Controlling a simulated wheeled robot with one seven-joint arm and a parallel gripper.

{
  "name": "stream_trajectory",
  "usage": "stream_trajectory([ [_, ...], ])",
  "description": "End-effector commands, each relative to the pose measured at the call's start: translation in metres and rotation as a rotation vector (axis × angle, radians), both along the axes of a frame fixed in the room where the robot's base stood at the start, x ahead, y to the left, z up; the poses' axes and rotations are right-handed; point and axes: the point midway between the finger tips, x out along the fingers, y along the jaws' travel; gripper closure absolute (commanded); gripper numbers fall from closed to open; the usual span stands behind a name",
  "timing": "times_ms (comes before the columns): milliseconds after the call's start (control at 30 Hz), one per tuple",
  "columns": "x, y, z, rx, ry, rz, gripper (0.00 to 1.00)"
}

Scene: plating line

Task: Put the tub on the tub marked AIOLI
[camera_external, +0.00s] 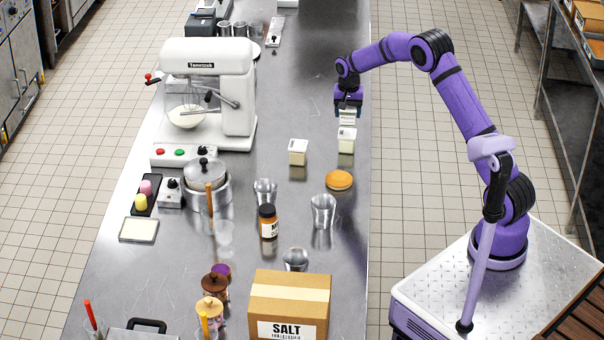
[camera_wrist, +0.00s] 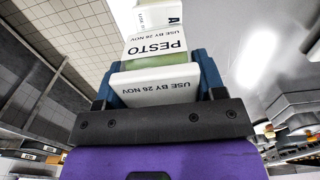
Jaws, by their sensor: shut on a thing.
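My gripper (camera_external: 348,103) is shut on a small pale tub (camera_external: 347,117). In the wrist view the held tub (camera_wrist: 155,87) sits between the blue fingers; its label reads USE BY 26 NOV upside down and its name is hidden. Another tub (camera_external: 346,140) stands on the counter directly beneath it; I cannot tell whether the two touch. A third, cream tub (camera_external: 298,152) stands to the left. The wrist view shows a green tub labelled PESTO (camera_wrist: 155,50) beyond the held one, and farther on a white tub (camera_wrist: 157,15) whose cut-off label shows an A.
An orange round item (camera_external: 339,180) lies just in front of the tubs. Metal cups (camera_external: 323,211), a brown jar (camera_external: 268,222) and a SALT carton (camera_external: 289,305) stand nearer. A white mixer (camera_external: 238,100) is at left. The counter behind the tubs is clear.

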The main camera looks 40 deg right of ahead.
Motion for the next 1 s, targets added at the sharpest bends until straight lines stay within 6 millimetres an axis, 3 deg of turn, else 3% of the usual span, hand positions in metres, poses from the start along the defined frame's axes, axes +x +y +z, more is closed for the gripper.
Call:
stream_trajectory([
  [233,-0.001,0.000,-0.033,0.000,0.001,-0.001,0.65],
  [633,-0.001,0.000,-0.038,0.000,0.000,0.000,0.65],
  [667,-0.001,0.000,-0.038,0.000,0.000,0.000,0.32],
  [733,-0.001,0.000,-0.038,0.000,0.000,0.000,0.16],
  [767,-0.001,0.000,-0.038,0.000,0.000,0.000,0.11],
  [1000,-0.001,0.000,-0.038,0.000,0.000,0.000,0.11],
])
